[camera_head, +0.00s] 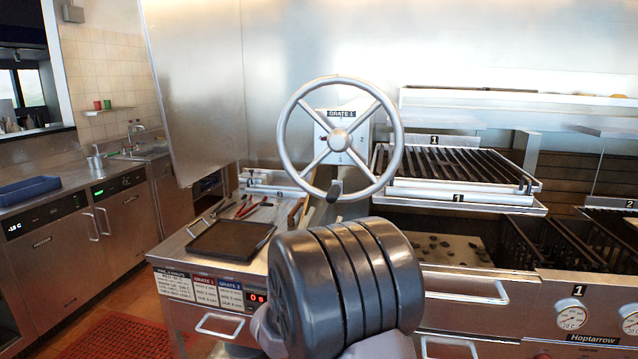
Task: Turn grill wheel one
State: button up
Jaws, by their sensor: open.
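Grill wheel one (399,135) is a large grey metal hand wheel with several spokes and a central hub. It stands upright in the middle of the head view, in front of a panel labelled "GRATE 1" (341,113). A short dark knob (335,190) shows at the bottom of its rim. A dark, ribbed cylindrical part of my arm fills the lower centre, just below the wheel in the picture. My gripper's fingers do not show, so I cannot see whether they touch the wheel.
Grate one (455,165) is a slatted rack right of the wheel, above an open grill bay. A dark tray (230,240) and several tools lie on the counter at left. Drawer handles (465,288) stick out along the front. A red mat (130,335) covers the floor at lower left.

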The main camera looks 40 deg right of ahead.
aim_at(337, 185)
jog(key=x, duration=1.3)
jog(key=shift+w+a+p, duration=0.1)
jog(key=shift+w+p, duration=0.05)
jog(key=shift+p, duration=0.25)
grip_shut()
dwell(0.5)
